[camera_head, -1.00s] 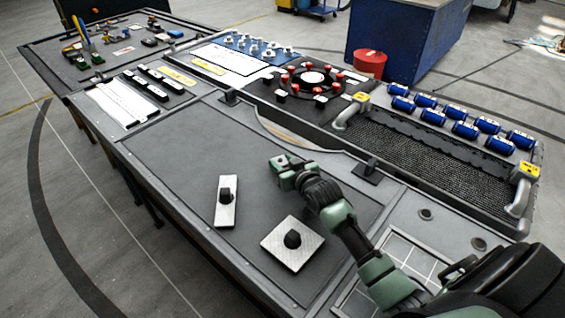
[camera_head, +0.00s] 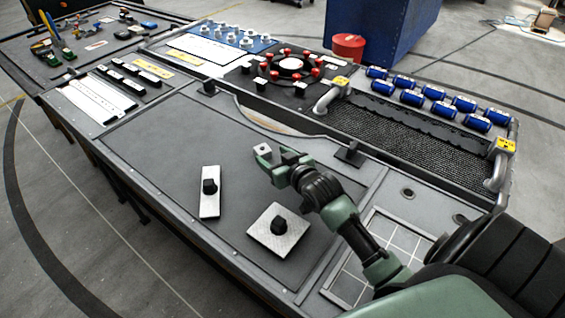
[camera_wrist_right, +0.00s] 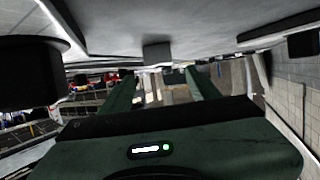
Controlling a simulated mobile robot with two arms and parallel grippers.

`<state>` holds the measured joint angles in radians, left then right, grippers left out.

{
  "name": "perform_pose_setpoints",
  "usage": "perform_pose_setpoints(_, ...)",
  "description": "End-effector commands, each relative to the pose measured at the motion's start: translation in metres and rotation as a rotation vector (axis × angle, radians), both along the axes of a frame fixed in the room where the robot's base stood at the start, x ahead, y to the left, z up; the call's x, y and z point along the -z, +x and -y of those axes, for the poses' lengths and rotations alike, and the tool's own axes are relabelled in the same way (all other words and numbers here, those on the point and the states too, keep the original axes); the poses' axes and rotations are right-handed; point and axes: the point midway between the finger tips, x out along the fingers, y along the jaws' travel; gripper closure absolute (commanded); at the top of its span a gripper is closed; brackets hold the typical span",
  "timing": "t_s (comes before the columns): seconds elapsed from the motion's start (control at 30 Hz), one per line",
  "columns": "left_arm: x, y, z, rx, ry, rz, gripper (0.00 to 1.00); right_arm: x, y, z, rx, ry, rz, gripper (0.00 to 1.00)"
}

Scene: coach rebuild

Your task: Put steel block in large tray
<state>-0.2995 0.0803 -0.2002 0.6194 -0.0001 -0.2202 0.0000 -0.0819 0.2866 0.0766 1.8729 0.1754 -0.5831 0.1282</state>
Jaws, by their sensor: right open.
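The steel block (camera_head: 263,150), a small grey cube, sits on the dark worktop just beyond my right gripper (camera_head: 277,164). In the right wrist view the block (camera_wrist_right: 157,52) shows ahead of the two green fingers, near the middle of the gap between them. My right gripper is open and empty; the block is not held. A wide dark mesh tray (camera_head: 425,140) with grey handles lies behind and to the right; it looks like the large tray. My left gripper is not in view.
A narrow steel plate (camera_head: 210,198) and a square steel plate (camera_head: 268,241), each with a black knob, lie in front. Blue cylinders (camera_head: 437,93) line the tray's back. A round red-knobbed fixture (camera_head: 291,66) stands behind the worktop. The worktop's left part is clear.

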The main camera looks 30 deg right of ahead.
Motion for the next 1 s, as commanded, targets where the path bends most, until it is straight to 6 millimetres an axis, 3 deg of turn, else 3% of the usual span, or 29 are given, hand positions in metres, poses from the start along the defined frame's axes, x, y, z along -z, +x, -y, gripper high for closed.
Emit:
perform_pose_setpoints(0.1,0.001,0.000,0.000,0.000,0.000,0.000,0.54,-0.007,-0.025,-0.001,0.000,-0.001,-0.001,0.38)
perform_pose_setpoints(0.33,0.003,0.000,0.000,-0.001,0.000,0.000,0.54,-0.018,-0.052,-0.003,0.001,-0.001,-0.001,0.38)
perform_pose_setpoints(1.0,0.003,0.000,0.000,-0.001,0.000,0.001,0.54,-0.021,-0.056,-0.003,0.001,0.000,0.000,0.38)
